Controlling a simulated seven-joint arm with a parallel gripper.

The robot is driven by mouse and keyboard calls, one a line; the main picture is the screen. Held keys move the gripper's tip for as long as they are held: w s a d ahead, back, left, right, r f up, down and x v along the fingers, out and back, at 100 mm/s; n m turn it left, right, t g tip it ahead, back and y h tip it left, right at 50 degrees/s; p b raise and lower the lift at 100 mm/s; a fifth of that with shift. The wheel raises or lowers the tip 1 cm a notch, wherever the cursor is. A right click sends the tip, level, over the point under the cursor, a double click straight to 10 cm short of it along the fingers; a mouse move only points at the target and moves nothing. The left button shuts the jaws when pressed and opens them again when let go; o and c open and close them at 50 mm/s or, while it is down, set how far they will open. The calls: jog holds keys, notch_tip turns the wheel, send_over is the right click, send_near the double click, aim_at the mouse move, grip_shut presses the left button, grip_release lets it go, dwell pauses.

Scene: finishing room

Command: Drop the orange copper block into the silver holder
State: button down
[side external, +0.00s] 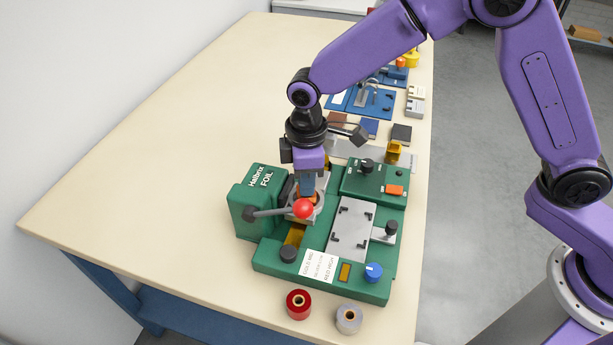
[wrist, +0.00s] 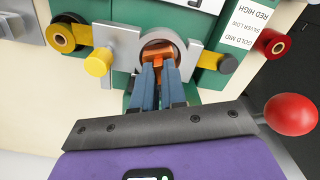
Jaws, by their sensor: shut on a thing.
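The orange copper block (wrist: 162,54) shows in the wrist view between the tips of my gripper's blue fingers. My gripper (wrist: 163,72) is shut on it. The block appears within the outline of the round opening of the silver holder (wrist: 194,60); how deep it sits, I cannot tell. In the side view my gripper (side external: 307,192) points down at the silver holder (side external: 321,201) on the green foil machine (side external: 325,245). Only a bit of orange shows there, with the fingers covering most of the block.
A lever with a red ball knob (side external: 304,208) reaches across right beside my gripper. A red roll (side external: 298,304) and a silver roll (side external: 348,318) stand in front of the machine. Blue fixtures (side external: 372,103) lie farther back. The table's left side (side external: 170,160) is clear.

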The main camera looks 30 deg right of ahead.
jog(key=shift+f, duration=0.3)
jog(key=c, duration=1.5)
grip_release()
jog(key=shift+o, duration=0.2)
notch_tip(320, 180, up, 11)
jog(key=shift+s, duration=0.1)
jog(key=s+d+m, duration=0.1)
jog(key=s+d, duration=2.4)
jog(key=shift+s+d+f, duration=0.2)
jog(key=shift+s+f, duration=0.1)
jog(key=shift+f, duration=0.05)
